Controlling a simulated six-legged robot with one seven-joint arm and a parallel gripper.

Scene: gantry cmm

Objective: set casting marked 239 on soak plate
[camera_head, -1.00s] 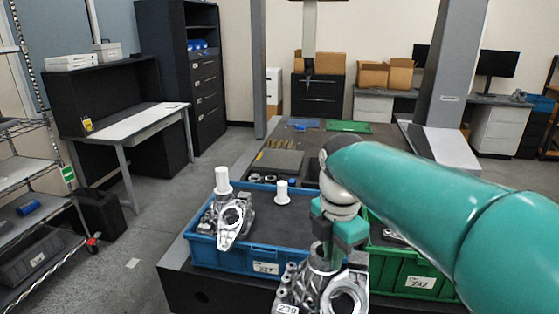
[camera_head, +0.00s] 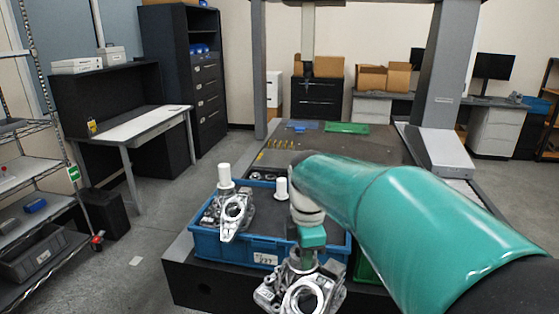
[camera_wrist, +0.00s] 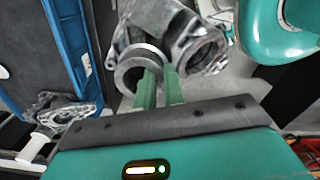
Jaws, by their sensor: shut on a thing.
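My gripper (camera_head: 308,258) is shut on a silvery metal casting (camera_head: 300,290), which hangs in front of the blue crate, low in the head view. Its number tag is not readable now. In the wrist view the two green fingers (camera_wrist: 159,88) meet the casting's round collar (camera_wrist: 140,66). A flat greyish plate (camera_head: 272,158) lies on the dark measuring table behind the crates, partly hidden by my arm. Blue and green flat pieces lie farther back on that table. I cannot tell which is the soak plate.
The blue crate (camera_head: 212,252) holds another casting (camera_head: 235,210) and two white posts. A green crate (camera_head: 364,270) to its right is mostly behind my arm. The gantry's grey column (camera_head: 446,70) stands at right. Wire shelves (camera_head: 35,185) are at left.

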